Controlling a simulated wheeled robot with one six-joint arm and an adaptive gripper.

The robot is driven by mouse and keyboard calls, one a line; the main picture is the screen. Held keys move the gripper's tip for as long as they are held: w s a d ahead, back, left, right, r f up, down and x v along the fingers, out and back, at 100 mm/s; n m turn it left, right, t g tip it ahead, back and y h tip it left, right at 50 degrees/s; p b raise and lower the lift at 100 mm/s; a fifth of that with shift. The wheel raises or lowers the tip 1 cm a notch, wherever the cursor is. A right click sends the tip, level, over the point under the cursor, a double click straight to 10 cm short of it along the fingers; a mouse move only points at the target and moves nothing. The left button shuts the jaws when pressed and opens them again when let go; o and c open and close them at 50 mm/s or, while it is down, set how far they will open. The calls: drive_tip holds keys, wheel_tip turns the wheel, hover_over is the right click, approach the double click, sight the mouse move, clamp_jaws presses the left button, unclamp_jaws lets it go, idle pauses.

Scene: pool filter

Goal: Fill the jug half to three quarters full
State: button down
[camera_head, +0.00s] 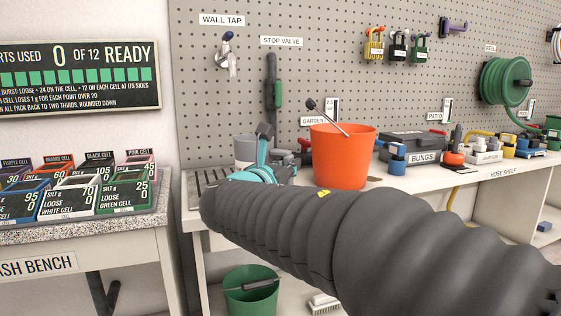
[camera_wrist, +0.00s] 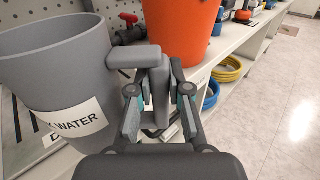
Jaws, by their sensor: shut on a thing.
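The grey jug (camera_wrist: 45,65), with a white WATER label, fills the left of the wrist view. In the head view the jug (camera_head: 244,148) shows partly behind my gripper, near the slatted drain (camera_head: 208,177). My gripper (camera_wrist: 160,100) is shut on the jug's handle (camera_wrist: 158,75), which sits between the two fingers. In the head view my gripper (camera_head: 265,165) is partly hidden by my arm. The jug looks roughly upright. Its water level is hidden, and I cannot tell whether its base touches the drain. The wall tap (camera_head: 230,62) is on the pegboard above; no stream shows.
An orange bucket (camera_head: 340,158) stands close right of the jug and also shows in the wrist view (camera_wrist: 182,30). The bungs case (camera_head: 414,146) sits further right. A green bucket (camera_head: 250,290) is below the shelf.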

drive_tip(key=shift+w+d+r, duration=0.1)
drive_tip(key=shift+w, duration=0.3)
drive_tip(key=shift+w+a+f+p, duration=0.55)
drive_tip(key=shift+w+a, duration=0.2)
drive_tip(key=shift+w, duration=1.7)
drive_tip(key=shift+w+a+f+p, duration=0.5)
drive_tip(key=shift+w+a, duration=0.3)
drive_tip(key=shift+w, duration=1.6)
drive_tip(key=shift+w+a+f+p, duration=0.4)
drive_tip(key=shift+w+a+p, duration=0.3)
drive_tip(key=shift+w, duration=1.75)
drive_tip(key=shift+a, duration=0.1)
drive_tip(key=shift+f+b, duration=0.5)
drive_tip(key=shift+f, duration=0.05)
drive_tip(key=c, duration=1)
unclamp_jaws()
